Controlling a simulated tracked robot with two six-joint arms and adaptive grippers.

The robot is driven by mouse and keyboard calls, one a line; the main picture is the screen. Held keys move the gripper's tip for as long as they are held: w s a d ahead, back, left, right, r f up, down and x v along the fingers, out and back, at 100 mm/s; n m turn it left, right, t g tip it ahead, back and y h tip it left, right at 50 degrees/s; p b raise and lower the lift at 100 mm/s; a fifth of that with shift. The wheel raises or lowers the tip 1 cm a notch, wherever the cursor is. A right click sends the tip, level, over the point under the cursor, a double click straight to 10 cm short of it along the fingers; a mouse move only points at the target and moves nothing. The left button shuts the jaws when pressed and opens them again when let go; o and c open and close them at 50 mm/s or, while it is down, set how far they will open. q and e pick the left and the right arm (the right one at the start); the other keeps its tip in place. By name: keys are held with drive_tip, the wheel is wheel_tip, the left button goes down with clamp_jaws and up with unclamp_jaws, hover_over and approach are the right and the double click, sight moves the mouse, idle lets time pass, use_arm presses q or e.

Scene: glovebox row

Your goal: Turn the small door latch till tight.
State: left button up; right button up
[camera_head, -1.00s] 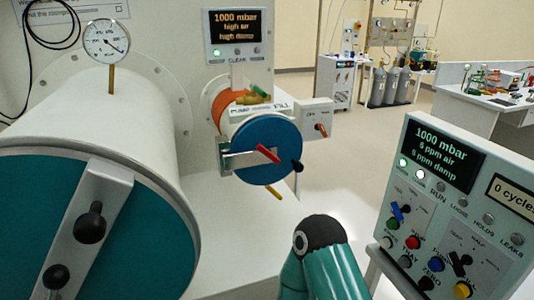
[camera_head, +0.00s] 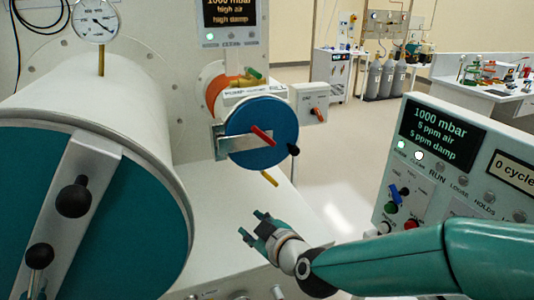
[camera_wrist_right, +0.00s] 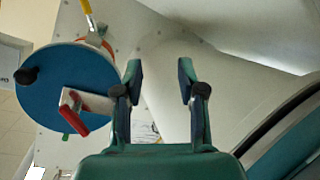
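The small door (camera_head: 268,118) is a blue disc on the end of a short white cylinder. A metal bracket (camera_head: 226,144) crosses it, with a red latch handle (camera_head: 262,136) sloping down to the right. My right gripper (camera_head: 253,225) is open and empty, below the small door and apart from it. In the right wrist view the gripper (camera_wrist_right: 161,78) shows its two fingers spread. There the small door (camera_wrist_right: 55,92) and the red latch handle (camera_wrist_right: 85,112) lie to the left of the fingers. My left gripper is not in view.
A big teal door (camera_head: 120,225) with a grey bar and black knobs (camera_head: 73,197) fills the left. A black knob (camera_head: 293,150) sticks out at the small door's right edge. A control panel (camera_head: 440,150) stands at the right. A white surface lies under the small door.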

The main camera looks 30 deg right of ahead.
sight(266, 139)
drive_tip(key=s+d+r+n+t+h+b, duration=0.1)
drive_tip(key=s+d+r+t+h, duration=0.15)
drive_tip(key=r, duration=0.45)
drive_tip(key=s+d+r+t+h, duration=0.1)
drive_tip(key=s+d+r+t, duration=0.2)
drive_tip(key=r, duration=0.5)
drive_tip(key=shift+g+y, duration=0.25)
drive_tip(key=shift+g, duration=0.5)
drive_tip(key=x, duration=1.6)
drive_tip(key=shift+s+d+b, duration=0.1)
drive_tip(key=shift+d+b, duration=0.05)
drive_tip(key=shift+b, duration=0.25)
drive_tip(key=shift+c, duration=0.3)
